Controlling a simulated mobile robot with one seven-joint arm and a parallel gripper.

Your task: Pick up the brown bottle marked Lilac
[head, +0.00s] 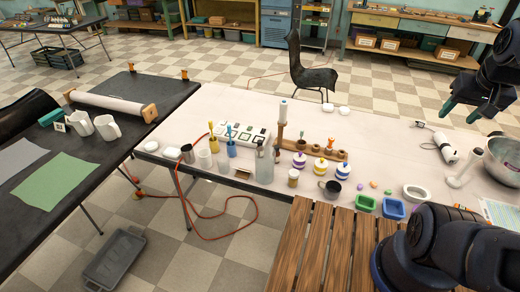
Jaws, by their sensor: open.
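A small brownish bottle or jar with a pale top (293,178) stands on the pale-covered table, behind the slatted wooden surface. Its marking is too small to read, so I cannot tell whether it says Lilac. A tall clear bottle (264,163) stands to its left. A wooden rack (320,152) stands behind it. My gripper (461,113) is at the upper right, dark, open and empty. It is above the right part of the table, well to the right of the small bottle and apart from it.
Striped jars (320,168) and a dark metal mug (331,188) stand close right of the small bottle. The slatted wooden surface (328,245) lies in front.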

